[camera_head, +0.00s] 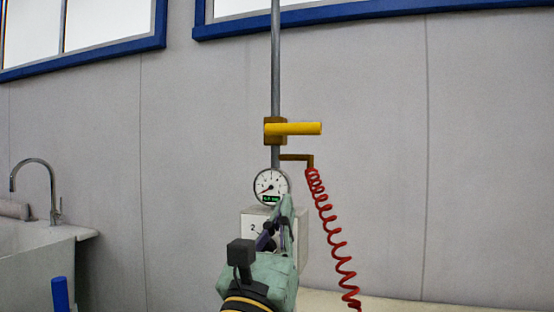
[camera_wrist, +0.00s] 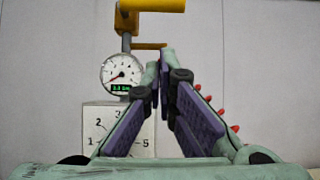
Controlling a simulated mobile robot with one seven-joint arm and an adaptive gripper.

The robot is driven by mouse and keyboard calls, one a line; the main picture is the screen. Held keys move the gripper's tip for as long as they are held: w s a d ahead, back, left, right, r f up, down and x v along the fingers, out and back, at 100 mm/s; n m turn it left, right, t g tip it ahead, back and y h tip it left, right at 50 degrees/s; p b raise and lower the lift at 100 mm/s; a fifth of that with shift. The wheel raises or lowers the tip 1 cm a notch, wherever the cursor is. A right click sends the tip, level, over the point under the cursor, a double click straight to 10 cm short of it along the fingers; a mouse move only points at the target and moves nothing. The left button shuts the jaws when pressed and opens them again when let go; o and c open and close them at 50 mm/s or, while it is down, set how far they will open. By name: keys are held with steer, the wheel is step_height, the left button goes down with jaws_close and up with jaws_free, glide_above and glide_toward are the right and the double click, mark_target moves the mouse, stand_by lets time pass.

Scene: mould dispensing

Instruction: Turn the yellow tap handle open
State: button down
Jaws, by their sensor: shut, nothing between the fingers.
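The yellow tap handle (camera_head: 297,128) points horizontally to the right from a brownish-yellow valve body (camera_head: 268,131) on a vertical grey pipe.
A round gauge (camera_head: 270,187) with a green readout sits on the pipe below the valve. Below it is a numbered white box (camera_head: 251,222), partly hidden by my arm. A red coiled hose (camera_head: 332,230) hangs to the right from a brown outlet (camera_head: 296,157). A sink (camera_head: 40,260) stands left.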

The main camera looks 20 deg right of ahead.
mark_target(295, 130)
steer(key=r+p+x, duration=0.1)
steer(key=p+x, duration=0.4)
steer(key=x, duration=0.7)
steer(key=shift+a+r, duration=0.2)
steer(key=shift+r, duration=0.3)
steer(key=shift+n, duration=0.3)
steer(key=shift+s+d+r+n+t+y, duration=0.1)
steer(key=shift+n+t+y, duration=0.15)
steer(key=shift+n+y, duration=0.35)
steer(key=shift+s+d+r+n+t+y, duration=0.15)
steer(key=shift+n+t+y, duration=0.1)
steer(key=shift+n+y, duration=0.35)
steer(key=shift+w+a+n, duration=0.1)
steer(key=shift+n, duration=0.2)
